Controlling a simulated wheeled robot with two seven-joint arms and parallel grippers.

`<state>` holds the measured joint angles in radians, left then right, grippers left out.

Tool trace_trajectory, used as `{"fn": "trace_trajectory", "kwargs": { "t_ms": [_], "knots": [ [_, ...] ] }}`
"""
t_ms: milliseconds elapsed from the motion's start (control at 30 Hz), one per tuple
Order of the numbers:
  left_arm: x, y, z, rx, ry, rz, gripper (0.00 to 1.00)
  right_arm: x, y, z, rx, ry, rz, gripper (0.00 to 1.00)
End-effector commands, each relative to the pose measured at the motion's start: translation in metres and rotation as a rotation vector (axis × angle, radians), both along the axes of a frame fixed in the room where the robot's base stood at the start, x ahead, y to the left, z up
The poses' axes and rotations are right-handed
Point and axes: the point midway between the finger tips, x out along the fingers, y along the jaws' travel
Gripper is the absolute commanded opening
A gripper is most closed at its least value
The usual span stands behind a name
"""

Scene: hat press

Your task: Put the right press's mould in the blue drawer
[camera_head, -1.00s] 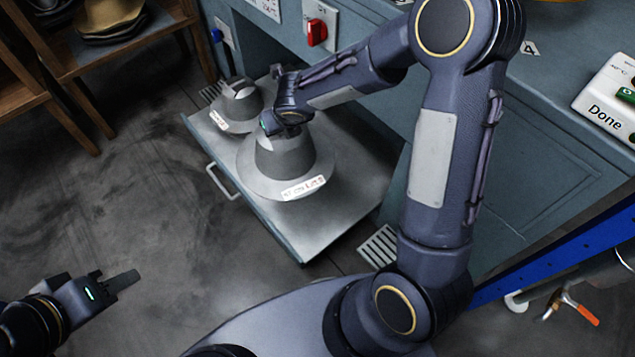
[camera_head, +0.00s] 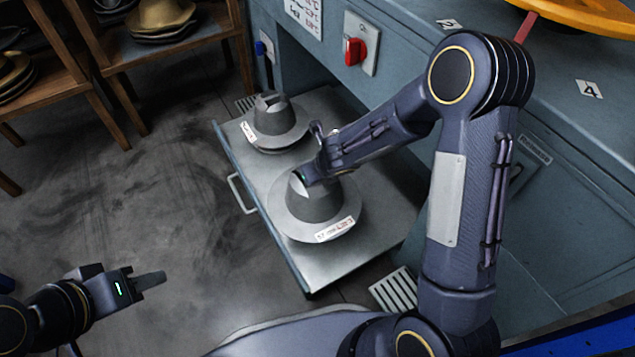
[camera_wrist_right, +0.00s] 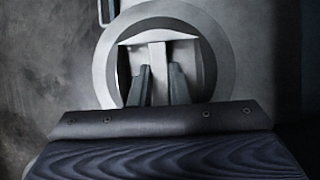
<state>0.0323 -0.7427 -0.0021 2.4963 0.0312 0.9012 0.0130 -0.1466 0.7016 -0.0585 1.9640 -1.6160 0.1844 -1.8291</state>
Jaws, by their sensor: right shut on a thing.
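The grey hat-shaped mould (camera_head: 325,208) with a wide brim and a white label is in the front part of the pulled-out, blue-fronted drawer (camera_head: 325,266). It looks upright and seems to rest on the drawer's metal floor. My right gripper (camera_head: 305,178) is at the mould's crown, reaching down from above. In the right wrist view, its fingers (camera_wrist_right: 160,82) are shut on a bar in the mould's open top, and the round brim (camera_wrist_right: 222,55) shows around them. My left gripper (camera_head: 148,281) hangs empty over the floor at lower left; its finger gap is not clear.
A second, smaller grey mould (camera_head: 272,118) stands further back in the drawer. The drawer's handle (camera_head: 240,193) faces the open floor. A red switch (camera_head: 354,51) is on the blue-grey cabinet. Shelves with hats (camera_head: 160,18) stand at upper left. A floor grate (camera_head: 395,290) lies beside the drawer.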

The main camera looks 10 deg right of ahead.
Motion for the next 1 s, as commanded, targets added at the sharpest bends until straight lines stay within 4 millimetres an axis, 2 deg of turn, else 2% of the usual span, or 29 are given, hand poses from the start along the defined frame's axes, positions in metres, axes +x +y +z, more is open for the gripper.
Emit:
{"fn": "trace_trajectory", "kwargs": {
  "t_ms": [33, 200, 300, 433, 833, 1000],
  "knots": [
    [0.000, 0.000, 0.007, 0.000, 0.000, 0.000, 0.37, 0.011, -0.002, 0.000, 0.002, -0.003, -0.002, 0.00],
    [0.000, 0.000, 0.021, 0.000, 0.000, 0.000, 0.37, 0.045, -0.011, -0.014, 0.002, -0.002, -0.003, 0.00],
    [0.000, 0.000, 0.013, 0.000, 0.000, 0.000, 0.37, 0.058, -0.014, -0.037, 0.003, -0.002, 0.000, 0.00],
    [0.000, 0.000, 0.013, 0.000, 0.000, 0.000, 0.37, 0.073, -0.018, -0.054, 0.002, -0.003, 0.000, 0.00],
    [0.000, 0.000, 0.014, 0.000, 0.000, 0.000, 0.37, 0.092, -0.022, -0.076, 0.003, -0.004, 0.000, 0.00],
    [0.000, 0.000, -0.009, 0.000, 0.000, 0.000, 0.37, 0.092, -0.022, -0.103, 0.000, -0.006, 0.003, 0.00]
  ]
}}
